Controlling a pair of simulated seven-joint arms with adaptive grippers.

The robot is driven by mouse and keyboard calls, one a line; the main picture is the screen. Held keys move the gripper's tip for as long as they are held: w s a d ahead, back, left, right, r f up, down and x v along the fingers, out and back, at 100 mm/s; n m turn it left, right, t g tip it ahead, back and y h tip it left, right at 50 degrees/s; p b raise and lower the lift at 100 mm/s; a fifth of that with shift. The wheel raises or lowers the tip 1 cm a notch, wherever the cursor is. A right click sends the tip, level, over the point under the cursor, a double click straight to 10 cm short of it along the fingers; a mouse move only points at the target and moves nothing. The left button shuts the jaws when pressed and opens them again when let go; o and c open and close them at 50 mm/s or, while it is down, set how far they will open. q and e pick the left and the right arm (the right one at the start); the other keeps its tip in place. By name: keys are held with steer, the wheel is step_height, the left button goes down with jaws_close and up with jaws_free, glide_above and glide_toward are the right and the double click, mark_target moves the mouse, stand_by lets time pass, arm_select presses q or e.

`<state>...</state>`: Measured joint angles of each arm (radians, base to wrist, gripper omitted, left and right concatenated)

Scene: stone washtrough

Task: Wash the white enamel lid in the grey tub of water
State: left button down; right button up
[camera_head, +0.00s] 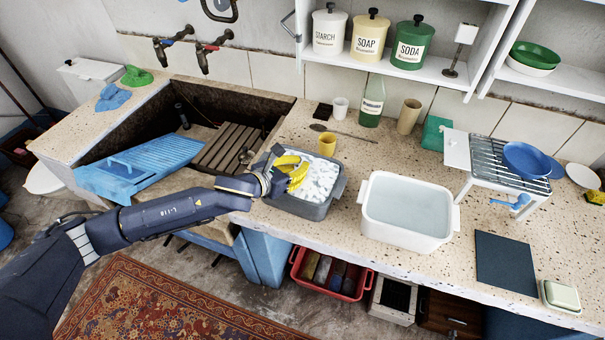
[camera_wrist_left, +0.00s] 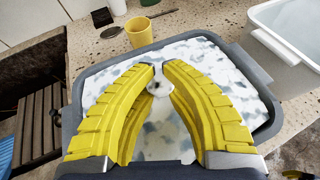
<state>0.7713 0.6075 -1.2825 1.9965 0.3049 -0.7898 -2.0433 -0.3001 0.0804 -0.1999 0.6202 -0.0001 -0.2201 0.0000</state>
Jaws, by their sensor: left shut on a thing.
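The grey tub (camera_head: 312,208) stands on the stone counter beside the sink and is full of water with white suds. My left gripper (camera_head: 292,178) reaches into it from the left, yellow fingers pointing down. In the left wrist view its fingertips (camera_wrist_left: 159,84) are closed on a small white rounded piece (camera_wrist_left: 159,88) at the suds. It looks like the knob of the white enamel lid; the rest of the lid cannot be told from the white foam. My right gripper is not in view.
A white basin of clear water (camera_head: 408,236) stands right of the tub. A yellow cup (camera_head: 327,144) stands just behind the tub. A wire rack (camera_head: 492,158) carries a blue pan (camera_head: 526,160). A dark mat (camera_head: 506,263) lies bare at the front right.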

mark_target(299, 166)
arm_select(q)
steer(key=shift+r, duration=2)
